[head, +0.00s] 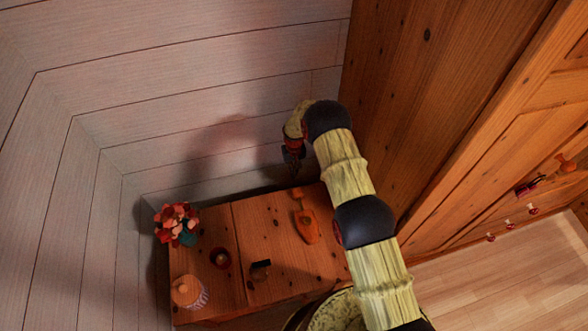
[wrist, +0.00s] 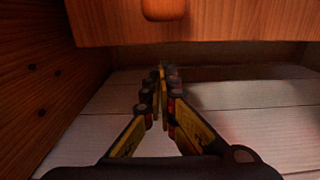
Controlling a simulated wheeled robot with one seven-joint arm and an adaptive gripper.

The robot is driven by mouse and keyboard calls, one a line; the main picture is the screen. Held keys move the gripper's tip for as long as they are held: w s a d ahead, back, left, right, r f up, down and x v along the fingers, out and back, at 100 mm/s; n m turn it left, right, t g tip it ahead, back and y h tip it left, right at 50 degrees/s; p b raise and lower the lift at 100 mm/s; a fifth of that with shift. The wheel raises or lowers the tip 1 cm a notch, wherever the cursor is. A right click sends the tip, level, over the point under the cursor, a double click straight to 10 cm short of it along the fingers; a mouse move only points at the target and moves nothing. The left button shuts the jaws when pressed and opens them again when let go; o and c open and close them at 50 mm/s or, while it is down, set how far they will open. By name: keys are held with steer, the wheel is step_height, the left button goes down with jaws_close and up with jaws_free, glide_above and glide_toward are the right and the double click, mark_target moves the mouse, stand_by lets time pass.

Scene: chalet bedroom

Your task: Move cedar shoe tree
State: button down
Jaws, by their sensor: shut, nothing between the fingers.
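The cedar shoe tree (head: 306,226) looks like the orange-brown wooden piece lying on the wooden chest top (head: 272,212), right of its middle, with a small block-like end toward the wall. My gripper (head: 293,160) is beyond the chest's wall-side edge, in front of the plank wall and apart from the shoe tree. In the wrist view its fingers (wrist: 162,72) are closed together with nothing between them. A rounded wooden end (wrist: 163,9) shows at the top of that view, over a wooden edge; it may be part of the shoe tree.
A flower vase (head: 177,224), a small red-rimmed dish (head: 220,258), a dark small item (head: 260,268) and a lidded jar (head: 188,291) stand on the chest's left part. A tall wooden wardrobe (head: 440,90) rises close to my arm's right. The plank wall (head: 200,90) is behind.

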mark_target(304, 215)
steer(key=shift+s+d+f+b, duration=0.2)
steer(key=shift+s+f+b, duration=0.25)
steer(key=shift+s+f, duration=0.5)
steer(key=shift+s+d+f+b, duration=0.2)
steer(key=shift+s+f+b, duration=0.2)
steer(key=shift+s+f, duration=0.55)
steer(key=shift+s+r, duration=0.1)
steer(key=shift+s, duration=0.05)
steer(key=s+p, duration=0.1)
steer(key=s, duration=0.2)
steer(key=s+d+p, duration=0.1)
steer(key=s, duration=0.2)
steer(key=s+d+p, duration=0.1)
steer(key=s, duration=0.2)
steer(key=shift+s+r+p, duration=0.1)
steer(key=shift+s+p, duration=0.05)
steer(key=shift+p, duration=0.25)
steer(key=shift+s, duration=0.4)
